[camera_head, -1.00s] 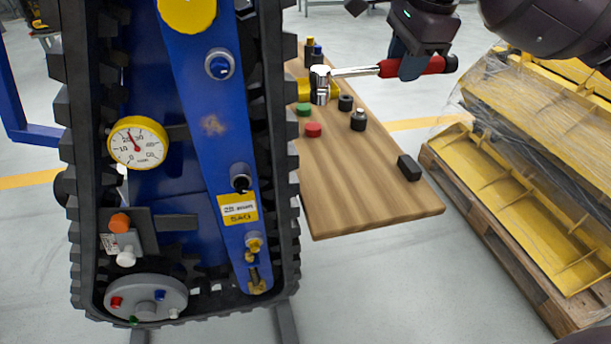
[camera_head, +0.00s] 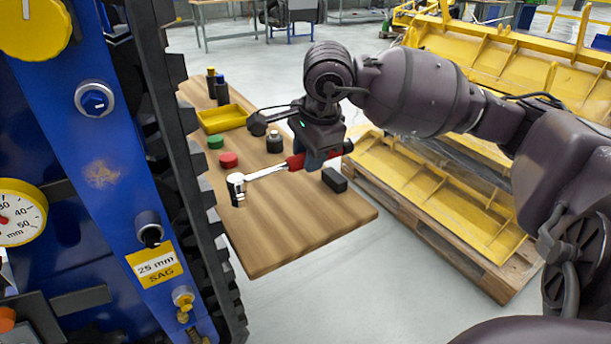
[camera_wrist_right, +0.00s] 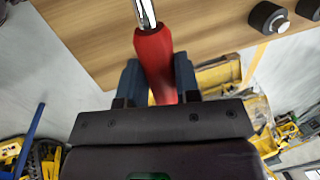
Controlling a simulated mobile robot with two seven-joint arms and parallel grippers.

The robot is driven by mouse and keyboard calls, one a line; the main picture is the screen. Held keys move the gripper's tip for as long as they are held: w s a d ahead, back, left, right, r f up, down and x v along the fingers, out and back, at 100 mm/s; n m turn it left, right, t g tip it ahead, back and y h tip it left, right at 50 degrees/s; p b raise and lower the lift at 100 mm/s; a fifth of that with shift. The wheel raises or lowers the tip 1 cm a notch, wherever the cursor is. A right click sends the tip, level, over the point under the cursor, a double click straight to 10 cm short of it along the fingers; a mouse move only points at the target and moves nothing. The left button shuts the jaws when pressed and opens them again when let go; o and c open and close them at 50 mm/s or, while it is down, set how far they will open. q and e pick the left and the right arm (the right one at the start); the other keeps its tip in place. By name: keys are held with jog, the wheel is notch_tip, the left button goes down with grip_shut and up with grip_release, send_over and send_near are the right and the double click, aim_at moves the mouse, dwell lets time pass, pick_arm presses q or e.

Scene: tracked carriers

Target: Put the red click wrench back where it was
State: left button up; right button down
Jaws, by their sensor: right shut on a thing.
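The red click wrench (camera_head: 265,173) has a red handle, a chrome shaft and a chrome head with a dark socket. My right gripper (camera_head: 312,163) is shut on its red handle, which also shows between the fingers in the right wrist view (camera_wrist_right: 156,62). The wrench lies roughly level, its head pointing left in the head view. It appears over the wooden bench top (camera_head: 300,232); whether it touches the wood I cannot tell. My left gripper is not in view.
On the bench are a yellow tray (camera_head: 222,119), green (camera_head: 215,142) and red (camera_head: 228,160) caps, dark sockets (camera_head: 274,142), a black block (camera_head: 334,180) and small bottles (camera_head: 222,91). The blue tracked carrier (camera_head: 100,180) stands left. Yellow parts on a pallet (camera_head: 440,190) stand right.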

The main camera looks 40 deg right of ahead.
jog(key=shift+f, duration=0.1)
notch_tip(320, 180, down, 4)
jog(key=shift+f+b, duration=0.1)
jog(key=shift+b, duration=0.45)
jog(key=shift+f, duration=0.1)
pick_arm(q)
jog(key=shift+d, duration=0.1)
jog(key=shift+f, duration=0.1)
pick_arm(e)
jog(key=c, duration=0.8)
grip_release()
jog(key=shift+f, duration=0.2)
